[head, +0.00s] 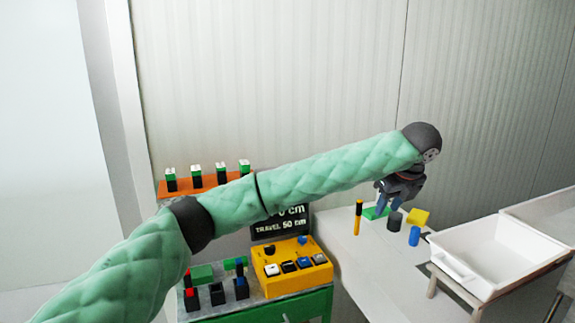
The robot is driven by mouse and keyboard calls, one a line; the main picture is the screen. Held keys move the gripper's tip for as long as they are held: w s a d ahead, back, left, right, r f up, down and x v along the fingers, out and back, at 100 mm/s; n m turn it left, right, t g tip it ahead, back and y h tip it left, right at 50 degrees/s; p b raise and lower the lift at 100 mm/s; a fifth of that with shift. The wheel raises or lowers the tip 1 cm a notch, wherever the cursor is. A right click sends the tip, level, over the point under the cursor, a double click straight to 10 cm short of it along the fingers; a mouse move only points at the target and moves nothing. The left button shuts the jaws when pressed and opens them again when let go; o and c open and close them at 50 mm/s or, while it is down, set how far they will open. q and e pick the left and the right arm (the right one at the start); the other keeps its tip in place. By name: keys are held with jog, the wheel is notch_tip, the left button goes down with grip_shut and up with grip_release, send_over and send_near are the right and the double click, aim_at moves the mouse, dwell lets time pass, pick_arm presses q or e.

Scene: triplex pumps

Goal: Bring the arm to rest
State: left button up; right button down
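My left arm, in a green quilted sleeve, reaches across the head view from the lower left to the right. My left gripper (389,205) hangs from its end, pointing down over the white table (370,262). Its two fingers look apart, with nothing visible between them. Below and around it are a green piece (372,213), a dark grey cylinder (395,222), a blue cylinder (414,236), a yellow block (419,217) and an upright yellow-and-black stick (358,218). Whether the fingers touch any of these is unclear. My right gripper is out of view.
A white bin (480,262) stands right of the table pieces. A yellow box with switches (293,283) sits on the green bench, beside a dark sign (266,230) partly hidden by my arm. An orange rack (205,186) with several green-and-black pieces stands behind.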

pick_arm(q)
jog(key=s+a+f+n+g+h, duration=0.1)
jog(key=s+f+n+h, duration=0.2)
jog(key=f, duration=0.5)
jog(key=s+a+f+n+g+h, duration=0.1)
jog(key=s+f+n+h, duration=0.2)
jog(key=f, duration=0.5)
jog(key=s+a+f+n, duration=0.85)
jog(key=a+f, duration=0.35)
jog(key=f, duration=0.2)
jog(key=s+a+f+n+t+y, duration=0.1)
jog(key=s+a+f+n, duration=0.45)
jog(key=a, duration=0.35)
jog(key=s+a+f+n+t, duration=0.1)
jog(key=s+a+f+n, duration=0.4)
jog(key=a, duration=0.3)
jog(key=s+a+f+n+y, duration=0.2)
jog(key=s+a, duration=0.6)
jog(key=s+a+f+n+y, duration=0.2)
jog(key=s+a+n, duration=0.1)
jog(key=s+a, duration=0.5)
jog(key=s+d+f+g, duration=0.1)
jog(key=s+d+f, duration=0.1)
jog(key=f, duration=1.5)
jog(key=s+d+f+g, duration=0.1)
jog(key=s+d+f, duration=0.1)
jog(key=f, duration=1.6)
jog(key=shift+s+d+f+g+h, duration=0.15)
jog(key=shift+s+f+g+h, duration=0.2)
jog(key=shift+g+h, duration=0.05)
